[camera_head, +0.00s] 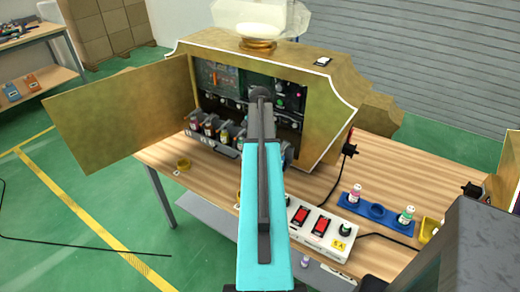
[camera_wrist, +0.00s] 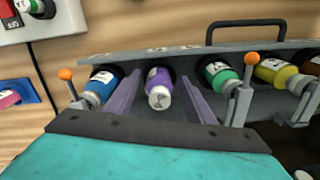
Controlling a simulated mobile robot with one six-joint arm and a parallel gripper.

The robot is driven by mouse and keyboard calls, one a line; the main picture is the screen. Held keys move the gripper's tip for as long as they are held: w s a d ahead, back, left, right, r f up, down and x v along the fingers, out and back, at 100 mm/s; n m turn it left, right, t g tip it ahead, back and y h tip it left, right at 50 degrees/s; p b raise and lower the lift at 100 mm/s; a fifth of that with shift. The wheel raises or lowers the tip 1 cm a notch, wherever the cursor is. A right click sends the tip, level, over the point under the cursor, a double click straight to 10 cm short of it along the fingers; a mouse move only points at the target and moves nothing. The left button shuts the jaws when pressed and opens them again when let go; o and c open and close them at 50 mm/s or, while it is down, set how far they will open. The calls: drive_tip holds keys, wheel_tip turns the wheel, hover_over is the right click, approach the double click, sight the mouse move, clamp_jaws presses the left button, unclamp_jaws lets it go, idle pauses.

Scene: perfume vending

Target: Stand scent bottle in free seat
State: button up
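In the wrist view a purple scent bottle (camera_wrist: 159,85) with a pale cap sits in a round seat of the grey rack (camera_wrist: 120,63), cap towards me. My gripper (camera_wrist: 160,82) is open, one finger on each side of this bottle, with small gaps visible. A blue bottle (camera_wrist: 101,84) is to its left and a green bottle (camera_wrist: 219,76) to its right. In the head view my arm hides the gripper and this part of the rack. A blue tray (camera_head: 348,220) holds a pink bottle (camera_head: 355,196) and a teal bottle (camera_head: 406,216); the ring between them (camera_head: 377,211) looks empty.
Levers with orange knobs (camera_wrist: 66,73) (camera_wrist: 251,58) stand on both sides of the fingers. A yellow bottle (camera_wrist: 275,71) sits farther right. The open machine door (camera_head: 120,115) juts out left. A switch box (camera_head: 322,226) and cables lie between the machine and the tray.

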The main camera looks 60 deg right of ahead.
idle(0.3)
drive_tip(key=shift+r+b, duration=1)
drive_tip(key=shift+r, duration=5.15)
